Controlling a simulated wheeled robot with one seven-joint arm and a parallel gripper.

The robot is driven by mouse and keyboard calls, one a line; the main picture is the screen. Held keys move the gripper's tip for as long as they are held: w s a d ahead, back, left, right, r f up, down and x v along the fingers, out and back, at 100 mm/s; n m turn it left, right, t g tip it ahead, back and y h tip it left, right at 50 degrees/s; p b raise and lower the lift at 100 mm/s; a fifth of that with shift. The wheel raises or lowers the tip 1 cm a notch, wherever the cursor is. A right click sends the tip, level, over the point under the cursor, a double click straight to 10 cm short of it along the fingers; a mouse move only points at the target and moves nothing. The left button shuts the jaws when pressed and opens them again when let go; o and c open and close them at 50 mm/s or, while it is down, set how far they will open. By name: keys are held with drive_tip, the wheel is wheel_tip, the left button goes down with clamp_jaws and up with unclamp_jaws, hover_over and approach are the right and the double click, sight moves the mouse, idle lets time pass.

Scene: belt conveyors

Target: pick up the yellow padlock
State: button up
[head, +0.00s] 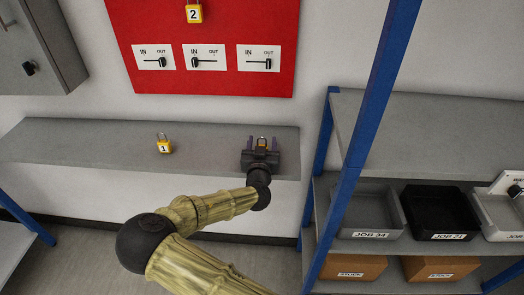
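A yellow padlock (262,143) stands on the grey wall shelf (80,142) toward its right end, its lower part hidden by my gripper. My gripper (262,141) reaches over the shelf from the front. Its two fingers are apart, one on each side of this padlock, and a gap seems to show on both sides. A second yellow padlock (164,145), labelled 1, stands upright on the shelf to the left of my gripper. A third yellow padlock (193,13), labelled 2, is on the red board (125,30) above.
The board carries several white IN/OUT switch plates (204,57). A grey cabinet (40,45) is at the upper left. A blue-framed rack (343,190) on the right holds grey and black bins (440,212) and cardboard boxes (440,267). The shelf's left half is clear.

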drive_tip(key=c, duration=0.9)
wheel_tip(320, 180, up, 10)
drive_tip(key=shift+b, duration=0.3)
